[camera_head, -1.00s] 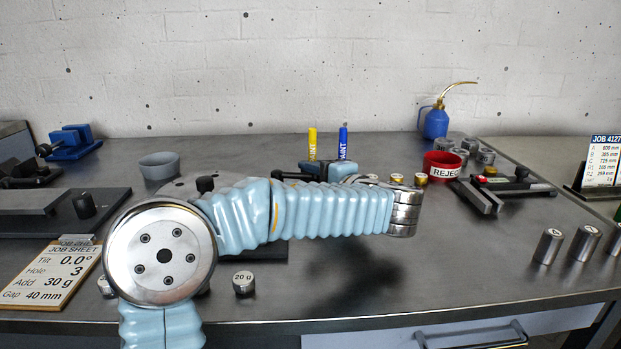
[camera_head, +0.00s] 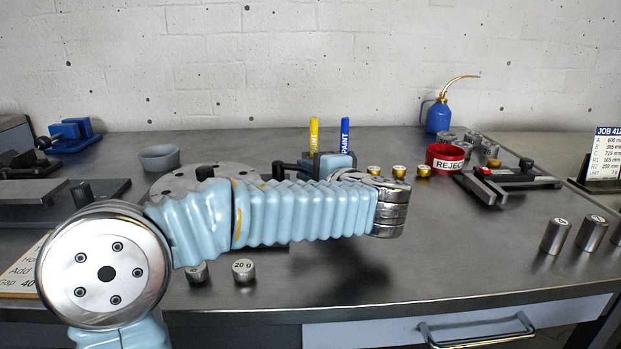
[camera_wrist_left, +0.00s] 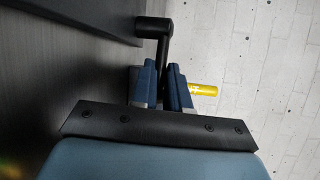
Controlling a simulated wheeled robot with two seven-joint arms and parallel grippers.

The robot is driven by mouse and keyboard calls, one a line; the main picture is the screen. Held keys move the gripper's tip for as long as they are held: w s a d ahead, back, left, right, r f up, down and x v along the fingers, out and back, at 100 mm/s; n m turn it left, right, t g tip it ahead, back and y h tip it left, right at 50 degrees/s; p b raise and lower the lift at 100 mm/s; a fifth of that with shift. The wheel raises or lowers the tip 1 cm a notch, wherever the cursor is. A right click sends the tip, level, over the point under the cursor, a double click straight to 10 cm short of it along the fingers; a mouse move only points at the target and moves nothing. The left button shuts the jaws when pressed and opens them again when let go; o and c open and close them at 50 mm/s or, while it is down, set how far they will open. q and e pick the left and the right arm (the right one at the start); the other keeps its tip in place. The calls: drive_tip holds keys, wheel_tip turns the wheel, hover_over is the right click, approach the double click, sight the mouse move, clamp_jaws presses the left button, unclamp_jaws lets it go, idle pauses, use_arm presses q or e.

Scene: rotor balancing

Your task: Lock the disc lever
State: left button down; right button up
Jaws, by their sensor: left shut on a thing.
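The grey disc (camera_head: 232,170) lies flat behind my left arm, which hides much of it; a dark upright knob (camera_head: 204,173) shows at its middle. My left gripper (camera_head: 286,169) reaches back over the arm and points left at the disc's right side. In the left wrist view its two dark blue fingers (camera_wrist_left: 163,84) are shut on the black disc lever (camera_wrist_left: 160,42). The lever shows there as a bar with a round crosswise end, standing out beyond the fingertips. In the head view the lever is small and mostly hidden by the fingers. My right gripper is not in view.
Yellow (camera_head: 313,136) and blue (camera_head: 345,136) paint markers stand behind the gripper. Small brass weights and a red REJECT cup (camera_head: 444,158) are to its right. A 20 g weight (camera_head: 243,271) stands in front of the arm. The front-right bench is mostly clear.

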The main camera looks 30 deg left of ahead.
use_arm(q)
drive_tip(key=shift+s+f+m+t+h+b, duration=0.25)
drive_tip(key=shift+s+m+t+h+b, duration=0.35)
drive_tip(key=shift+m+t+h+b, duration=0.4)
drive_tip(key=shift+s+r+m+t, duration=0.15)
drive_tip(key=shift+m+t, duration=0.15)
drive_tip(key=shift+t, duration=0.2)
drive_tip(key=shift+h, duration=0.3)
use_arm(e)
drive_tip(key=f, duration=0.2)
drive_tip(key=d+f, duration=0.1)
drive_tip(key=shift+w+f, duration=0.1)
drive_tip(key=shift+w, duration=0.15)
use_arm(q)
drive_tip(key=c, duration=1.1)
unclamp_jaws()
drive_tip(key=shift+s, duration=0.1)
drive_tip(key=v, duration=1.3)
drive_tip(key=shift+s+d, duration=0.2)
drive_tip(key=shift+d, duration=0.15)
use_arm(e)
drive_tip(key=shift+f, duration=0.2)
